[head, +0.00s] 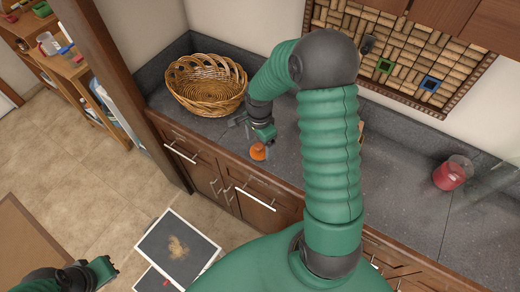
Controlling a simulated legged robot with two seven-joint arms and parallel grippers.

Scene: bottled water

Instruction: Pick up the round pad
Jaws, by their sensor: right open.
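A small orange round thing (258,151) lies on the dark grey counter near its front edge; I cannot tell for certain that it is the round pad. My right gripper (261,140) is open and points down just above and behind the orange thing, apparently empty. Whether its fingers touch the thing is too small to tell. My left gripper (108,268) is low at the bottom left, over the floor and far from the counter. Its jaws are too unclear to read.
A wicker basket (207,84) stands on the counter left of my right gripper. A red jar (452,173) stands at the right. A cork board (400,55) hangs behind. My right arm hides the middle of the counter. Dark panels (180,247) are below, in front of the cabinets.

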